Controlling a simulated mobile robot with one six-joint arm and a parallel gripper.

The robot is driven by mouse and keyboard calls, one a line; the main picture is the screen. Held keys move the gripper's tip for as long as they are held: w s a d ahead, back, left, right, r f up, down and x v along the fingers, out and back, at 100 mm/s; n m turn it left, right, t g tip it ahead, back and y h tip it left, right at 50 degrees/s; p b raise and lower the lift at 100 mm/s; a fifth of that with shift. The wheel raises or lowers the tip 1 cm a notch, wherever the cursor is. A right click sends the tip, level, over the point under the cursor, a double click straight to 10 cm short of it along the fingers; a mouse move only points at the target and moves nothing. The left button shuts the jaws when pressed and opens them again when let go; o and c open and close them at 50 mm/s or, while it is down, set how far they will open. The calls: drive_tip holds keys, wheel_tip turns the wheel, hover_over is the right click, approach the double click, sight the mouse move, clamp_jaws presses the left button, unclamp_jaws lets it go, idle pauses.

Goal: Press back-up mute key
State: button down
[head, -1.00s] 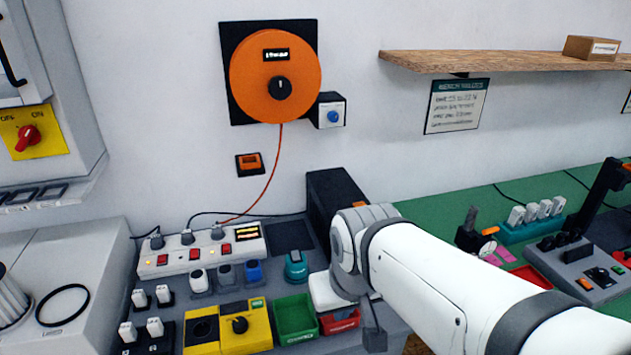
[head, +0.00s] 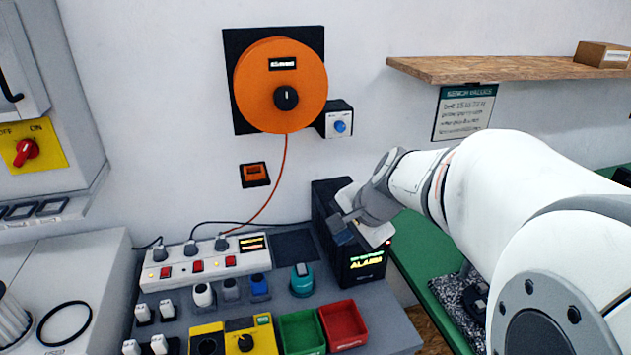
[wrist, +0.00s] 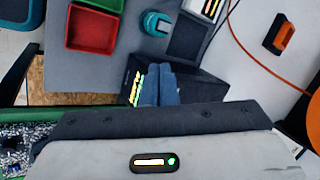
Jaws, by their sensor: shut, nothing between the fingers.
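A black box (head: 368,284) with a lit yellow-green display reading "ALARM" stands at the back right of the grey bench. It also shows in the wrist view (wrist: 195,88), with its lit display along one edge. I cannot make out a mute key on it; my gripper covers part of its front and top. My gripper (head: 340,232) is over the upper front of this box in the head view. In the wrist view its two blue-grey fingers (wrist: 160,68) are together, empty, and overlap the box beside the display. I cannot tell whether they touch it.
A green bin (head: 302,332) and a red bin (head: 344,325) stand in front of the box. A teal device (head: 301,280) and a white power strip (head: 205,263) lie to its left. An orange reel (head: 280,85) with a hanging cable is on the wall above.

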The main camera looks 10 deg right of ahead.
drive_tip(key=w+d+r+m+t+h+p, duration=0.1)
drive_tip(key=w+d+m+t, duration=0.2)
drive_tip(key=w+d+m, duration=0.8)
drive_tip(key=shift+d+r+m+t, duration=0.35)
drive_tip(key=shift+d+m, duration=0.25)
drive_tip(key=shift+d, duration=0.6)
wheel_tip(320, 180, down, 9)
drive_tip(key=b, duration=0.7)
drive_tip(key=shift+r, duration=0.1)
drive_tip(key=shift+f+b, duration=0.35)
drive_tip(key=shift+b, duration=0.2)
